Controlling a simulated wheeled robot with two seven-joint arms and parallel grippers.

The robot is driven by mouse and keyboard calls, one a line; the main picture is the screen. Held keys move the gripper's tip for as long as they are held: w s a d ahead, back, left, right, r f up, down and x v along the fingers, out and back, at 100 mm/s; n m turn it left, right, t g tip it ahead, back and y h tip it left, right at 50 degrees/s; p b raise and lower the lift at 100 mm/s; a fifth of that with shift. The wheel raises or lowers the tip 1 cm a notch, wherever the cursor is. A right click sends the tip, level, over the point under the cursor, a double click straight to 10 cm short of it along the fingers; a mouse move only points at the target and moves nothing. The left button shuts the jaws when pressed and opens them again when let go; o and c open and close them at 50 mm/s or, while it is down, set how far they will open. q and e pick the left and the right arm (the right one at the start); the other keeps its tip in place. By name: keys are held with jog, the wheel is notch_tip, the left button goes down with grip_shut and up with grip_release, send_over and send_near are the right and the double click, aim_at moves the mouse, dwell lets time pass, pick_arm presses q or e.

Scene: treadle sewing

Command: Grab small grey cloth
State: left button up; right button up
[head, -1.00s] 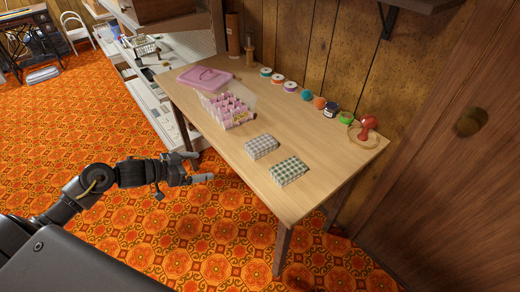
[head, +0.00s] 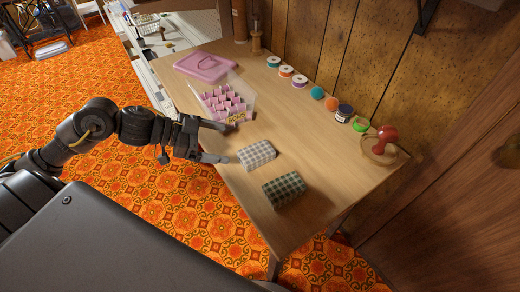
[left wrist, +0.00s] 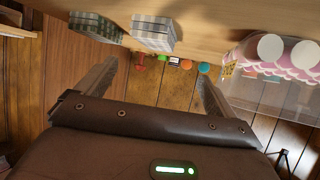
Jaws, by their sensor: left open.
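The small grey checked cloth (head: 256,154) lies folded on the wooden table near its front edge. It also shows in the left wrist view (left wrist: 153,36), at the top. A green checked folded cloth (head: 285,190) lies just to its right and nearer the front. It is beside the grey one in the left wrist view (left wrist: 96,28). My left gripper (head: 226,143) is open and empty, just left of the grey cloth, with its fingers pointing towards it. In the left wrist view its fingertips (left wrist: 158,75) are spread apart, clear of the cloth. My right gripper is not seen.
A clear box with pink-topped contents (head: 228,104) stands left of the grey cloth, close to my left gripper. A pink lid (head: 205,66) lies behind it. Several spools line the wall side, with a red pincushion (head: 383,139) at the right. The table's middle (head: 290,115) is clear.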

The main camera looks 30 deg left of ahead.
aim_at(255, 152)
pick_arm(q)
jog(key=shift+d+f, duration=0.2)
jog(key=shift+d, duration=0.1)
jog(key=x, duration=0.4)
jog(key=shift+w+f, duration=0.1)
jog(key=shift+w, duration=0.05)
jog(key=shift+d+f, duration=0.15)
jog(key=shift+d, duration=0.15)
jog(key=x, duration=0.4)
jog(key=shift+d+f, duration=0.15)
jog(key=shift+d, duration=0.25)
jog(key=c, duration=1.1)
